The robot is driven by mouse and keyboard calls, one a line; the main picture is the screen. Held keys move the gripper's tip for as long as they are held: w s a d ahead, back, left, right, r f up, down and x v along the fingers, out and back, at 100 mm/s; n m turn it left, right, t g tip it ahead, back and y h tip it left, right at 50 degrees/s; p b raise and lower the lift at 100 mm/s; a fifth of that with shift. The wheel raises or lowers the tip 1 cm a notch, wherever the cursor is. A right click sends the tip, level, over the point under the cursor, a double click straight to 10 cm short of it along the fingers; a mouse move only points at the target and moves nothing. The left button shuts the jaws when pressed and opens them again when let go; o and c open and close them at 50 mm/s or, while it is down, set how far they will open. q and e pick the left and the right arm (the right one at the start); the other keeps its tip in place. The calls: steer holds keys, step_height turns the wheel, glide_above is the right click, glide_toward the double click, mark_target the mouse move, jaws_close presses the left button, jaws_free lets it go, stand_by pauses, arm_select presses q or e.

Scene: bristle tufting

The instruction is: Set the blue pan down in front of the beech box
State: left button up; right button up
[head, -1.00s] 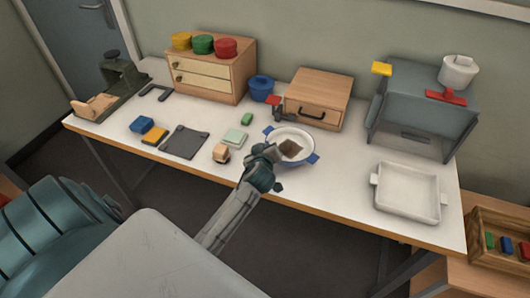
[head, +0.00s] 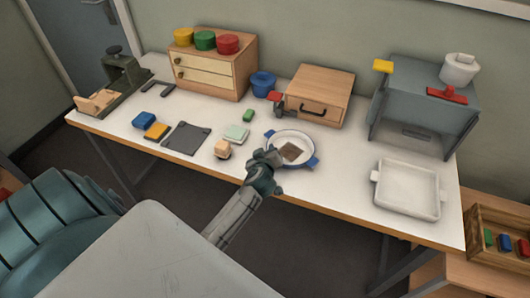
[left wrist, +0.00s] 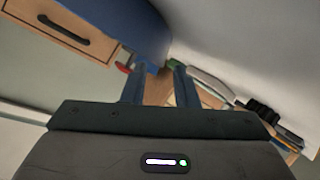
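The blue pan (head: 275,148), white inside with blue handles and a brown square patch in it, is in front of the beech box (head: 328,88), apart from its drawer front. My left gripper (head: 268,160) is at the pan's near left edge and appears shut on it. In the left wrist view the pan's blue side (left wrist: 130,25) reaches the fingertips (left wrist: 160,72), and the box's drawer front (left wrist: 60,30) shows at upper left. Whether the pan touches the table is hard to tell. My right gripper is not in view.
A blue pot (head: 262,86) and a red-headed tool (head: 276,98) stand left of the box. A beige block (head: 222,149) and a pale green pad (head: 236,134) lie left of the pan. A white tray (head: 408,207) is at right. The table (head: 335,185) is clear between pan and tray.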

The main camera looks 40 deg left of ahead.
arm_select(q)
steer(key=b+v, duration=0.2)
steer(key=v, duration=0.8)
steer(key=shift+s+d, duration=0.15)
steer(key=shift+s, duration=0.1)
steer(key=shift+s+d+r, duration=0.2)
steer(key=shift+s+r, duration=0.1)
steer(key=shift+s, duration=0.15)
